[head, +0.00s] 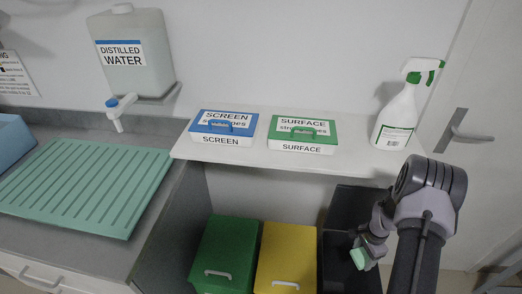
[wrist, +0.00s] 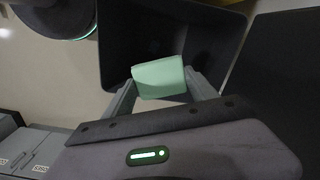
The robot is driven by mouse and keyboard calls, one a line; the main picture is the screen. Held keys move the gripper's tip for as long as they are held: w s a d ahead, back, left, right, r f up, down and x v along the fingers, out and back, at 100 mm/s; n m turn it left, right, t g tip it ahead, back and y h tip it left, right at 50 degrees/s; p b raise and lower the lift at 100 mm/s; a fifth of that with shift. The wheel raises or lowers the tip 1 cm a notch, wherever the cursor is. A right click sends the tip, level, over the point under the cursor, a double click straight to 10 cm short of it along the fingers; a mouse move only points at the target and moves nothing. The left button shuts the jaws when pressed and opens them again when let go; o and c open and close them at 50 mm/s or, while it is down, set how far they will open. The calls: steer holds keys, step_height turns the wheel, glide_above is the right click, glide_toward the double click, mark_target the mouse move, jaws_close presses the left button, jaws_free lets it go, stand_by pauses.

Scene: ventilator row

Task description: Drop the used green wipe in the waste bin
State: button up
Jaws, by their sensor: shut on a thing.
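My gripper (wrist: 160,88) is shut on the green wipe (wrist: 158,77), a small pale green folded piece held between the two fingertips. In the head view the wipe (head: 360,258) shows at the end of my gripper (head: 364,254), at the lower right. A black open bin (head: 335,270) is beneath and around it in the picture, right of the yellow bin. In the wrist view the dark bin (wrist: 125,30) lies beyond the wipe, with its inside visible. My arm hides part of the bin in the head view.
A green-lidded bin (head: 225,250) and a yellow-lidded bin (head: 287,255) stand left of the black one. A shelf (head: 260,157) above holds a SCREEN wipes box (head: 223,126), a SURFACE wipes box (head: 302,133) and a spray bottle (head: 398,115). A counter (head: 150,225) is at left.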

step_height(320, 180, down, 3)
steer(key=shift+f+b, duration=0.2)
steer(key=shift+b, duration=0.4)
steer(key=o, duration=1.4)
steer(key=shift+r, duration=0.1)
step_height(320, 180, up, 8)
steer(key=p, duration=0.3)
steer(key=shift+f, duration=0.2)
steer(key=shift+f, duration=0.1)
